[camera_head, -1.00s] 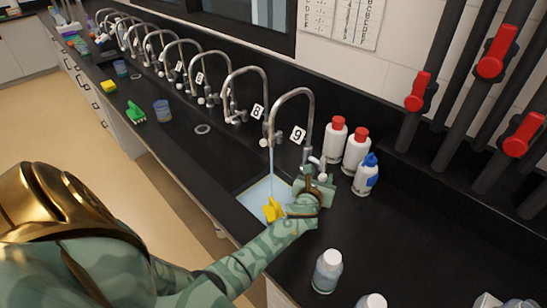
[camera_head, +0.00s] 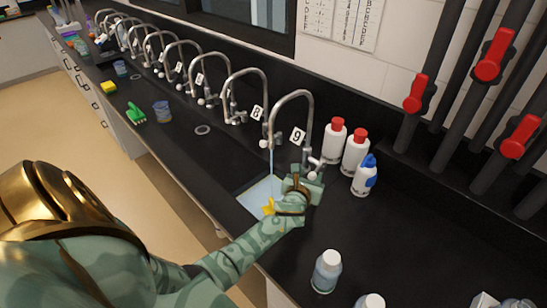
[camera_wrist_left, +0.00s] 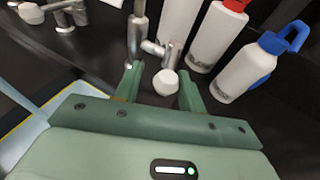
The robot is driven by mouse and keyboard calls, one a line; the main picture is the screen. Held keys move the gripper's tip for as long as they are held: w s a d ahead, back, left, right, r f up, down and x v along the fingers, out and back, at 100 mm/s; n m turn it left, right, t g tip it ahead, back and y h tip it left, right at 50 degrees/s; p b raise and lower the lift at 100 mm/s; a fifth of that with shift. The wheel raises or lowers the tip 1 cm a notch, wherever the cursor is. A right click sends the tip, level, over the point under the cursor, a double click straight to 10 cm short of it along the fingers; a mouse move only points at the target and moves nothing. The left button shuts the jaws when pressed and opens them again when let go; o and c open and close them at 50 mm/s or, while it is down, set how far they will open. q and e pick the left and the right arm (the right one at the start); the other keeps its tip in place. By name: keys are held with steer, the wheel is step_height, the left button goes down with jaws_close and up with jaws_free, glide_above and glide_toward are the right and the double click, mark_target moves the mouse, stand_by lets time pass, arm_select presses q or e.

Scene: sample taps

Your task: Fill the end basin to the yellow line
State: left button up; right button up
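The end basin (camera_head: 252,197) is sunk in the black counter under the tap marked 9 (camera_head: 290,97). A thin stream of water (camera_head: 271,165) runs from that tap into pale blue water. Part of a yellow line (camera_wrist_left: 14,128) shows along the basin edge in the left wrist view. My left gripper (camera_head: 305,180) is at the foot of tap 9. In the wrist view its green fingers (camera_wrist_left: 160,85) are open, with the tap's white knob (camera_wrist_left: 166,83) between them; contact is unclear. My forearm hides part of the basin. My right gripper is not in view.
Two white red-capped bottles (camera_head: 334,139) and a blue-capped bottle (camera_head: 364,178) stand close right of the tap. A white-capped bottle (camera_head: 326,271) stands near the front. More taps line the counter leftward.

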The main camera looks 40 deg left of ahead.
arm_select(q)
steer(key=p+v, duration=0.4)
steer(key=v, duration=0.3)
steer(key=shift+a, duration=0.45)
steer(key=shift+s+f, duration=0.1)
stand_by(0.4)
